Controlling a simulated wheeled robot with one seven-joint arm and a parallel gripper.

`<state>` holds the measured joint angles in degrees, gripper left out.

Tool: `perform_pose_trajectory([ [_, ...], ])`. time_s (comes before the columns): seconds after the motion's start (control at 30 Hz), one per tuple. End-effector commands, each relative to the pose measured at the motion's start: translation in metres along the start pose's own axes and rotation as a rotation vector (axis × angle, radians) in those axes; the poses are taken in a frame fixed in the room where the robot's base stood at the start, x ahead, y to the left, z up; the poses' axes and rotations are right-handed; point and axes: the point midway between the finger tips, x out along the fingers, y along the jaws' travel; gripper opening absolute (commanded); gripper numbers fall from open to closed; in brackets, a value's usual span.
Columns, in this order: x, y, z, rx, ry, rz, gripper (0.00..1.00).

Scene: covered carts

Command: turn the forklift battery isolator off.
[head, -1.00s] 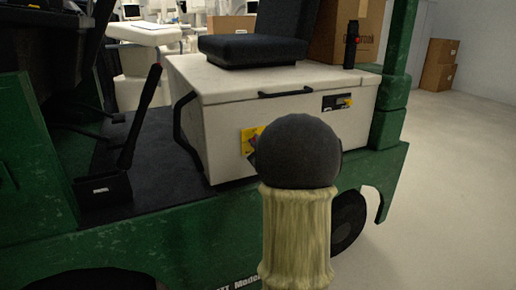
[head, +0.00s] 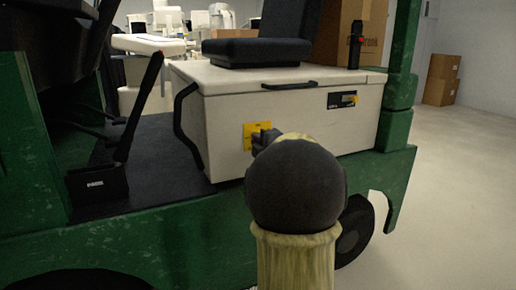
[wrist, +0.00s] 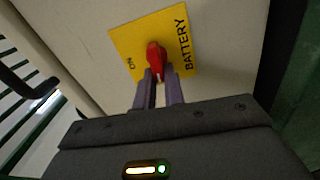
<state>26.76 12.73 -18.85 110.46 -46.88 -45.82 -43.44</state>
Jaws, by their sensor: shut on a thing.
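The battery isolator is a red knob (wrist: 155,56) on a yellow plate (wrist: 122,42) lettered "ON" and "BATTERY" in the wrist view. In the head view the yellow plate (head: 250,131) sits low on the white box's front; the knob is hidden there behind my gripper (head: 262,141). In the wrist view my gripper (wrist: 159,82) has its two dark fingers on either side of the knob's near end, shut on it. The knob's long axis runs roughly along the fingers. Any "OFF" lettering is not visible.
The seat (head: 255,50) is on top. A black lever (head: 140,105) stands to the left. Open floor (head: 450,170) lies right of the green forklift body (head: 150,235).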

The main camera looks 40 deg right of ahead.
Motion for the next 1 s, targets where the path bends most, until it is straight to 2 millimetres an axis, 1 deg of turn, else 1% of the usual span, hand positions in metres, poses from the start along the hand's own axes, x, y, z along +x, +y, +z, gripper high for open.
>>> perform_pose_trajectory([
  [0.03, 0.0000, -0.0048, -0.0005, -0.024, 0.001, -0.003, 0.00],
  [0.27, -0.0001, -0.0047, -0.0005, -0.093, 0.001, -0.004, 0.00],
  [0.7, -0.0001, -0.0046, -0.0004, -0.105, 0.001, -0.006, 0.00],
  [0.73, -0.0001, -0.0047, -0.0005, -0.105, 0.001, -0.006, 0.15],
  [0.8, 0.0000, -0.0044, -0.0004, -0.105, 0.001, -0.006, 0.28],
  [0.83, 0.0000, -0.0042, -0.0003, -0.105, 0.001, -0.005, 0.33],
  [1.0, -0.0001, -0.0033, -0.0001, -0.104, 0.001, -0.003, 0.33],
])
